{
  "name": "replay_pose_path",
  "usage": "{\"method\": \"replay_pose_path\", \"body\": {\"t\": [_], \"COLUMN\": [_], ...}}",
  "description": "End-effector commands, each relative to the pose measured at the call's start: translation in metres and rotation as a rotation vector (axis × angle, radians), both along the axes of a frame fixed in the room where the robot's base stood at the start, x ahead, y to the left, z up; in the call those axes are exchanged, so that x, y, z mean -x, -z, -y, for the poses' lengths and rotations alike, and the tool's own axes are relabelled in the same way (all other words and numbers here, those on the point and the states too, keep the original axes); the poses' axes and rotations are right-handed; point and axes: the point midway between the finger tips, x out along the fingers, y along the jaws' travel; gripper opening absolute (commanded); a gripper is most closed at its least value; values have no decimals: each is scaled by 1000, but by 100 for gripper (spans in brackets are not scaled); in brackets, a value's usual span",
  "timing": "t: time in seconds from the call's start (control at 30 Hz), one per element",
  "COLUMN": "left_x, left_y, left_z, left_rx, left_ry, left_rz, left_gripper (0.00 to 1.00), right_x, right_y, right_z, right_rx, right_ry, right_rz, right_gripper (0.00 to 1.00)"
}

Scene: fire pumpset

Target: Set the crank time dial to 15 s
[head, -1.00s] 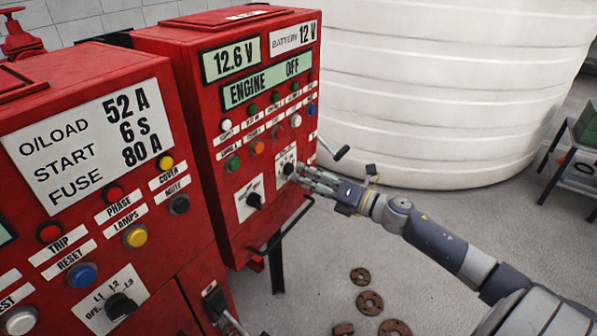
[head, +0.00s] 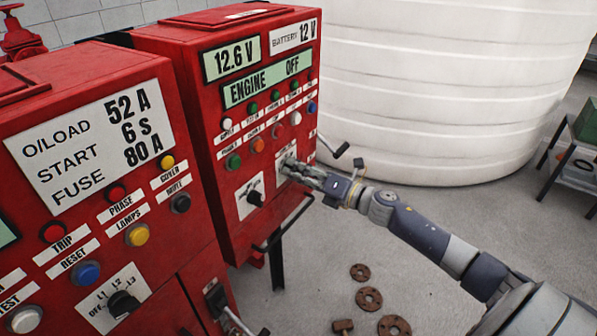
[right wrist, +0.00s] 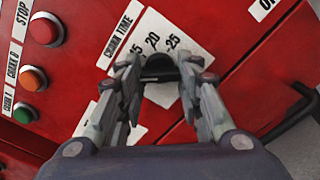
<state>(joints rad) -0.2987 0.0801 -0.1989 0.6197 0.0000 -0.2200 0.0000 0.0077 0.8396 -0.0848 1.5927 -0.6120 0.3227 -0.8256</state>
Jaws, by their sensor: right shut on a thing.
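The crank time dial shows in the right wrist view as a dark knob (right wrist: 160,67) on a white plate (right wrist: 160,30) marked CRANK TIME, with 15, 20 and 25 readable. My right gripper (right wrist: 160,72) is shut on the knob, one finger on each side. The fingers hide most of the knob, and its pointer setting cannot be read. In the head view my right gripper (head: 287,168) reaches the dial plate (head: 287,151) at the lower right of the far red panel and covers the knob. My left gripper is not in view.
A black selector (head: 255,199) sits left of the dial. Coloured buttons (head: 258,144) are above it, and a black handle (head: 283,232) juts out below. The near red cabinet (head: 90,150) stands left. A white tank (head: 440,90) is behind; rusty flanges (head: 369,299) lie on the floor.

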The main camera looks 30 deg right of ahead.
Motion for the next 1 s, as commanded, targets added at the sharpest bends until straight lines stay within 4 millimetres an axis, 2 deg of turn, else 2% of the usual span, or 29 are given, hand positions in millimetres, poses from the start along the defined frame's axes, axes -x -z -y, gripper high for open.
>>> {"method": "replay_pose_path", "body": {"t": [0.37, 1.0], "left_x": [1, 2], "left_y": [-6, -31], "left_z": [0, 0], "left_rx": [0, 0], "left_ry": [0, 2], "left_rz": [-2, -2], "left_gripper": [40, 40], "right_x": [0, 0], "right_y": [-1, -2], "right_z": [1, 1], "right_rx": [-75, -509], "right_ry": [2, 3], "right_rz": [-32, -211], "right_gripper": [9, 9]}}
